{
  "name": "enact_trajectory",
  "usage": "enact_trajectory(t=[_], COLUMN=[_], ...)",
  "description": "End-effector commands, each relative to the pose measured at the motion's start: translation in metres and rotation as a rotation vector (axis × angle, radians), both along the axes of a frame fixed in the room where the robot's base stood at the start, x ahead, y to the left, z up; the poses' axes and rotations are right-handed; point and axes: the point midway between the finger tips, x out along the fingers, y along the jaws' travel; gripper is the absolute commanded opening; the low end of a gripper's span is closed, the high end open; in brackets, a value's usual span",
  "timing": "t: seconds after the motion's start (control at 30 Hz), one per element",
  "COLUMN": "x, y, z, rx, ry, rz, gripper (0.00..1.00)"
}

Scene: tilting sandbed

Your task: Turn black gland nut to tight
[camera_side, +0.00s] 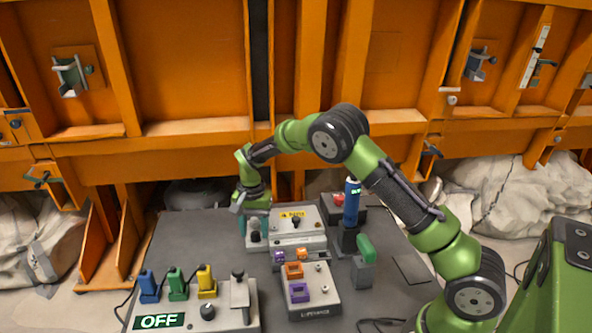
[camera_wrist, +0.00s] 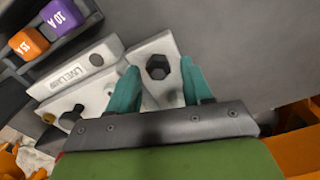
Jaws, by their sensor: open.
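The black gland nut (camera_wrist: 157,68) is a dark hexagonal piece on a light grey block (camera_wrist: 150,46) in the wrist view. My gripper (camera_wrist: 159,78) is open, with one teal finger to the left of the nut and the other to its right. Gaps show between the nut and both fingers, so they do not appear to grip it. In the side view my gripper (camera_side: 253,213) points down over the left end of the pale unit with the yellow label (camera_side: 291,214). The nut is small there and partly hidden by the fingers.
A bar marked LIVE (camera_wrist: 75,72) lies left of the fingers. Purple (camera_wrist: 62,16) and orange (camera_wrist: 28,43) blocks sit beyond it. A blue cylinder (camera_side: 351,203) stands right of the pale unit. The grey table (camera_side: 190,238) is bare left of the gripper.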

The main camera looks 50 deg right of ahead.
Motion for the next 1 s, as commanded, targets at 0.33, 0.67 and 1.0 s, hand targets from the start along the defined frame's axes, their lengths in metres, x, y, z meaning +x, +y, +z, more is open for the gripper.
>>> enact_trajectory(t=[0.33, 0.67, 1.0], x=[-0.0027, -0.0016, -0.0011], y=[-0.0045, -0.0067, -0.006], z=[-0.002, -0.0011, -0.0008], rx=[-0.005, -0.011, -0.012], ry=[0.009, 0.006, 0.007], rz=[0.249, 0.721, 1.194], gripper=[0.56, 0.56, 0.56])
